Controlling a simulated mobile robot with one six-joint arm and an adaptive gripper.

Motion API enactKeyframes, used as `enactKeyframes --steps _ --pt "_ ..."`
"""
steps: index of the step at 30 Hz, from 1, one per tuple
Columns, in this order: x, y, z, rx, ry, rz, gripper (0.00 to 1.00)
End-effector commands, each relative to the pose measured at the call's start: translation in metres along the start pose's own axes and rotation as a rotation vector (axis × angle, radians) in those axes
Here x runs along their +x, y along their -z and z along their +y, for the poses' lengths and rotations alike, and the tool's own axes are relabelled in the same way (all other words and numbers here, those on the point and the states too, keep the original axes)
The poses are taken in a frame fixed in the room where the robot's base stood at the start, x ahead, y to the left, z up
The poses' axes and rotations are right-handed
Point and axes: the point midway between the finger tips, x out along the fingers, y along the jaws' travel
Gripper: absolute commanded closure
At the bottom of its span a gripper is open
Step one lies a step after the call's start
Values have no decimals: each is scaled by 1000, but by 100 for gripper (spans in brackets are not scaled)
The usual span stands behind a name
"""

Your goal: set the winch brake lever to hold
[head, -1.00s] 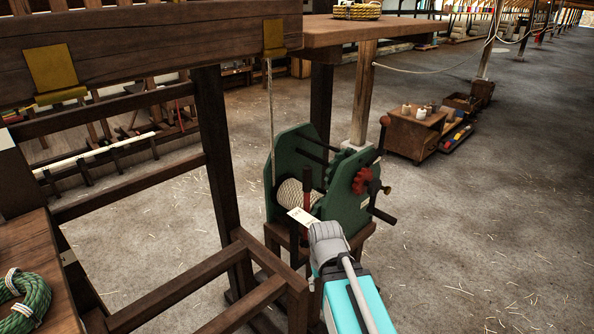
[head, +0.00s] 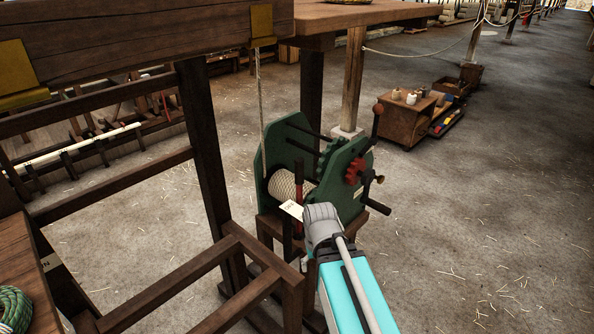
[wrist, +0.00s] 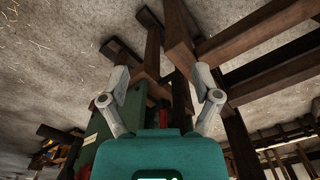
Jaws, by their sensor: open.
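The green winch (head: 350,200) stands on a wooden stand, with pale rope on its drum (head: 284,186). A dark lever with a red grip (head: 299,172) stands upright at its near side, beside a pale tag (head: 291,209). Another lever with a brown ball knob (head: 378,108) rises at the right of the winch. I cannot tell which is the brake lever or read the tag.
A wooden frame (head: 195,160) stands close on the left of the winch, with low rails (head: 265,262) near my arm. A crank handle (head: 377,205) sticks out on the winch's right. A small brown cart (head: 405,125) stands behind. The floor on the right is clear.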

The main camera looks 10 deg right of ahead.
Motion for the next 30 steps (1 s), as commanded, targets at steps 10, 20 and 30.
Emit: enactKeyframes --steps 10,20,30 --pt "-52 50 7 73 0 0 18" --pt "-117 119 6 182 0 0 18" --pt "-182 190 5 297 0 0 18"
